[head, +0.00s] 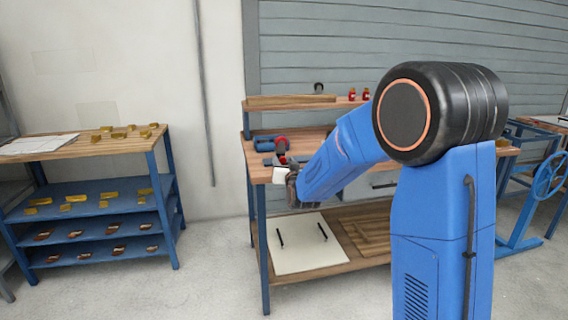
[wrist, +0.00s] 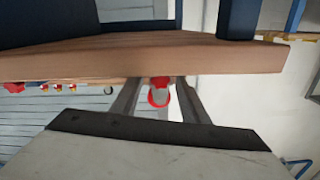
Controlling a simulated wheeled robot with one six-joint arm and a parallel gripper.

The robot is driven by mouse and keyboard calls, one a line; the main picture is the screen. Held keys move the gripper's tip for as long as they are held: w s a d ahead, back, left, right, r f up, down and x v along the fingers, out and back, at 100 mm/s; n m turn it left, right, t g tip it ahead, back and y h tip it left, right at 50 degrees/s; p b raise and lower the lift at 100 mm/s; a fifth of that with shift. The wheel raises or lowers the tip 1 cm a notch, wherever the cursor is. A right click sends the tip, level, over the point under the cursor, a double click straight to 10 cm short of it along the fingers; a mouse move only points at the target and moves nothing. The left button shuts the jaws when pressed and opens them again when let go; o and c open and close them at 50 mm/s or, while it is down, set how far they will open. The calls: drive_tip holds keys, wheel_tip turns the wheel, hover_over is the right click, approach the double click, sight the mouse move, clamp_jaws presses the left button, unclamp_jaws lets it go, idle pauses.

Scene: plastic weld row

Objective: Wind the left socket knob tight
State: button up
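A red knob with a ring-shaped lower part (wrist: 158,96) shows in the wrist view between and beyond the fingertips of my gripper (wrist: 157,86). A gap shows on each side of it, and the fingers stand apart and hold nothing. In the head view my gripper (head: 283,165) is at the left front edge of the workbench (head: 312,144), and its fingers are hard to make out. A round red part (head: 281,145) shows just behind it, beside a blue fixture (head: 263,143). I cannot tell whether this is the left socket's knob; the sockets are partly hidden.
The bench's wooden edge (wrist: 150,62) runs close above the fingers in the wrist view. A raised shelf (head: 290,103) with red bottles (head: 352,94) stands at the back. A white panel (head: 297,252) lies on the lower shelf. Floor is free between this bench and the left rack (head: 90,199).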

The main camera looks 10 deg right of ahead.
drive_tip(key=s, duration=1.7)
drive_tip(key=shift+s, duration=0.25)
